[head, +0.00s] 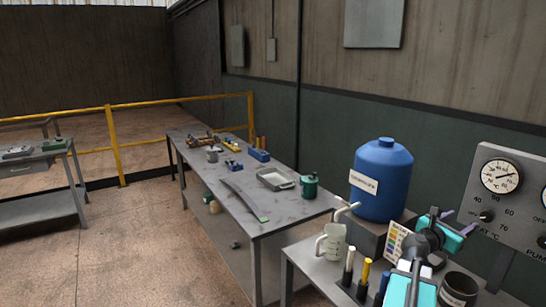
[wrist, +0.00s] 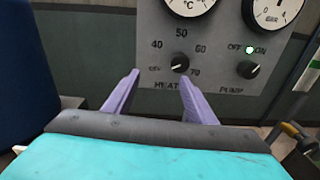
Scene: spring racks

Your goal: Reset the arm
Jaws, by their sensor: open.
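My gripper (head: 461,220) is at the right of the head view, in front of the grey control panel (head: 522,165). In the wrist view its two purple fingers (wrist: 158,80) stand apart with nothing between them. The black HEAT knob (wrist: 180,63) shows just beyond the fingertips, near the right one. I cannot tell whether a finger touches it. The HEAT knob also shows in the head view (head: 487,216). The PUMP knob (wrist: 248,68) is further right, with a green light at ON. My arm reaches up over the bench from the lower right.
A blue tank (head: 383,180) stands left of my gripper, with a colour chart (head: 396,242) in front. A pale jug (head: 331,242), several upright bottles and a dark cup (head: 458,290) stand close to my arm. A long grey table (head: 215,170) extends behind on the left.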

